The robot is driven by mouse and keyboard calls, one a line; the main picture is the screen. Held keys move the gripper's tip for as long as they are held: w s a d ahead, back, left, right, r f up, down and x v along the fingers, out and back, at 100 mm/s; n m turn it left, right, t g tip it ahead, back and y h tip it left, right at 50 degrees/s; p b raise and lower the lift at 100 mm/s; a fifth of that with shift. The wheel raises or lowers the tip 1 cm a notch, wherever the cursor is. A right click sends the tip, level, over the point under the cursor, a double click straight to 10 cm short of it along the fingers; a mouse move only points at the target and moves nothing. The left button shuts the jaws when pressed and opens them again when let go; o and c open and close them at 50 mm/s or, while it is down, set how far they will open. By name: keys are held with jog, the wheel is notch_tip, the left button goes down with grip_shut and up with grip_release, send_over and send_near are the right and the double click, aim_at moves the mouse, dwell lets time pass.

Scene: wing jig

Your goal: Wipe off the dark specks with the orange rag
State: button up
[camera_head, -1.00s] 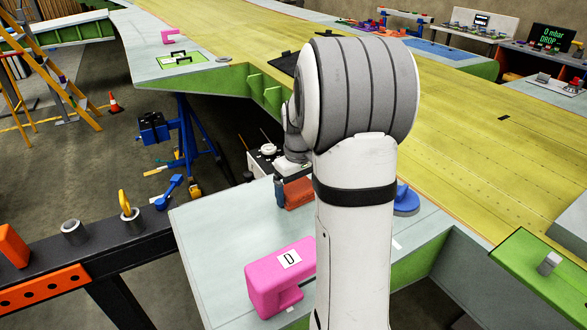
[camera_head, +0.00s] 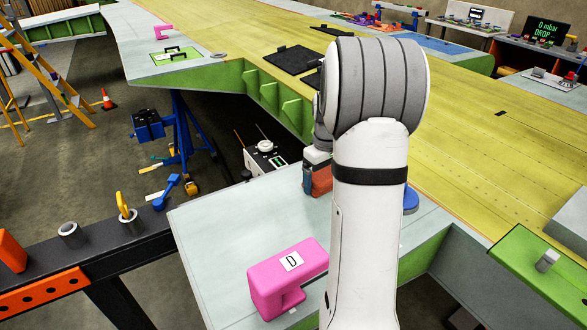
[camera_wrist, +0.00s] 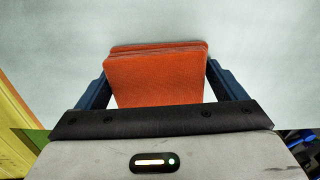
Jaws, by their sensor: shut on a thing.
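The orange rag (camera_wrist: 155,78) is a folded pad between the two dark blue fingers of my gripper (camera_wrist: 157,80) in the wrist view. My gripper is shut on it. In the head view the rag (camera_head: 320,180) shows at the left edge of my arm, over the pale grey panel (camera_head: 225,225). I cannot tell whether it touches the surface. My arm hides much of the gripper and part of the panel. No dark specks can be made out on the panel in either view.
A pink block marked D (camera_head: 287,278) stands on the panel's front part. A blue round object (camera_head: 411,200) is partly hidden right of my arm. A yellow wing skin (camera_head: 470,150) lies behind. The panel's left part is clear.

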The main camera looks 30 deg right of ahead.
aim_at(288, 200)
jog(key=shift+d, duration=0.35)
jog(key=shift+s+a, duration=0.1)
jog(key=shift+a, duration=0.7)
jog(key=shift+s+a+b, duration=0.2)
jog(key=shift+a+b, duration=0.35)
jog(key=shift+a, duration=2.6)
jog(key=shift+s+a, duration=0.15)
jog(key=shift+a, duration=1.35)
jog(key=shift+a+r, duration=0.1)
jog(key=shift+a, duration=0.25)
notch_tip(288, 200, up, 8)
jog(key=p, duration=0.5)
jog(key=shift+d, duration=0.1)
